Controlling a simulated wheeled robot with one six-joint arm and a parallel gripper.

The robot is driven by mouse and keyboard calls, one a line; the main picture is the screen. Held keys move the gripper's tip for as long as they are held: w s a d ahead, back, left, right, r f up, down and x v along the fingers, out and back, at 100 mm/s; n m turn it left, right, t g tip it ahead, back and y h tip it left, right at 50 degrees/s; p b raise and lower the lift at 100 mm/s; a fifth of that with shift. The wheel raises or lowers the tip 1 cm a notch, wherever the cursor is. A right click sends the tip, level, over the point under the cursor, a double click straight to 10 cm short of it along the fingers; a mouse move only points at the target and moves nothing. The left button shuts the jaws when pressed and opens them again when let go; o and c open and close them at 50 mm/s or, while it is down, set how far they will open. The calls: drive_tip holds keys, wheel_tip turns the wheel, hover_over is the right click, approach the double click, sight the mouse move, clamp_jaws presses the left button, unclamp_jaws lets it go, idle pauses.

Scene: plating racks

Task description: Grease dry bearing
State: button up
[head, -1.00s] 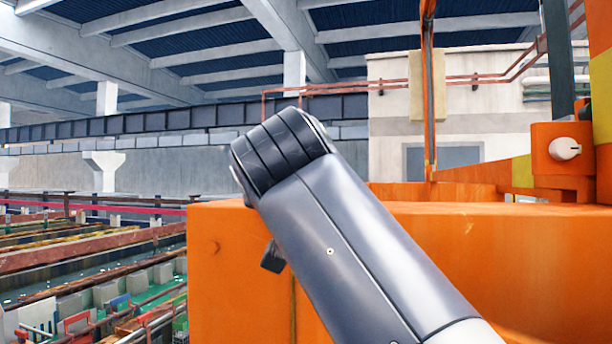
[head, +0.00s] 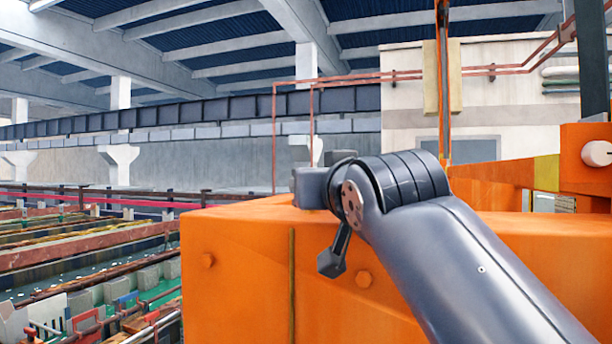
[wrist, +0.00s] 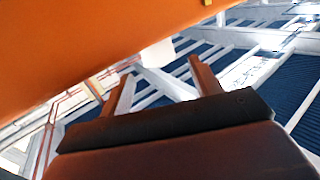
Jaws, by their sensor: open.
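My gripper (wrist: 161,70) shows in the wrist view with its two brown fingers apart and nothing between them. A large plain orange surface fills the upper left of that view, close by. In the head view my grey arm reaches up from the lower right, in front of a big orange housing (head: 235,300). I cannot pick out a bearing or any grease tool in either view. A pale round knob (head: 597,153) sits on an orange block (head: 585,135) at the right edge.
An orange upright post (head: 443,80) stands behind the housing. Long tanks with rails (head: 80,255) lie lower left. A pale wall (head: 490,100) and red pipes (head: 340,80) are behind. The air above the housing's left part looks clear.

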drive_tip(key=w, duration=0.2)
drive_tip(key=w+p, duration=0.1)
drive_tip(key=w, duration=0.1)
drive_tip(key=w+a+p, duration=0.1)
drive_tip(key=w, duration=0.1)
drive_tip(key=c, duration=1)
